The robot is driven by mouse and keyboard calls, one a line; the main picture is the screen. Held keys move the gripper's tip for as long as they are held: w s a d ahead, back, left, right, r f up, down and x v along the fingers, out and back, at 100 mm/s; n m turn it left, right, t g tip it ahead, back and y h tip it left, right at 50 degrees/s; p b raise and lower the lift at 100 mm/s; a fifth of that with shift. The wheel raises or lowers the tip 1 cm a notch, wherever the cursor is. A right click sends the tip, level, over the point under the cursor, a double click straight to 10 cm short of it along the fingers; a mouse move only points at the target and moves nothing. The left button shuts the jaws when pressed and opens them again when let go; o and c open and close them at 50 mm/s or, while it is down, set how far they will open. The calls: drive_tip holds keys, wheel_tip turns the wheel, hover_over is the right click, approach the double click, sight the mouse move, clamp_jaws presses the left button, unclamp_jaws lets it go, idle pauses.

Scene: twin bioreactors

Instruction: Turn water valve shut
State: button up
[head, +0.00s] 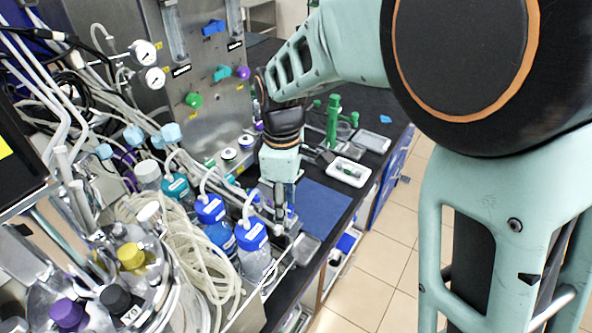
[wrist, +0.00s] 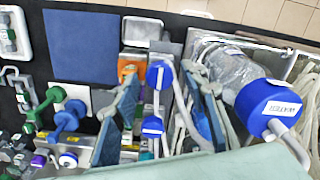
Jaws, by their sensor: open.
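Valve handles sit on the steel panel (head: 165,130) in the head view: a blue one (head: 214,28), a teal one (head: 221,73), a green knob (head: 193,100) and a purple knob (head: 243,73). Their labels are too small to read, so I cannot tell which is the water valve. My gripper (head: 280,205) points down over the bench, in front of the panel and beside the bottles. In the wrist view my gripper (wrist: 162,105) is open. Blue-capped fittings (wrist: 152,127) show between its fingers; I cannot tell whether they touch.
Blue-capped bottles (head: 252,236) and coiled pale tubing (head: 190,250) crowd the left of my gripper. A blue mat (head: 322,207), a white tray (head: 348,171) and a green stand (head: 333,118) are on the dark bench. Tiled floor (head: 370,275) is clear at right.

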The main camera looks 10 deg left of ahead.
clamp_jaws()
idle(0.3)
drive_tip(key=m, duration=0.4)
drive_tip(key=shift+m, duration=0.3)
drive_tip(key=m+b, duration=0.1)
drive_tip(key=m, duration=0.3)
drive_tip(key=shift+m, duration=0.3)
drive_tip(key=m, duration=0.4)
drive_tip(key=shift+w+m+b, duration=0.1)
drive_tip(key=shift+m+b, duration=0.2)
drive_tip(key=shift+m, duration=2.1)
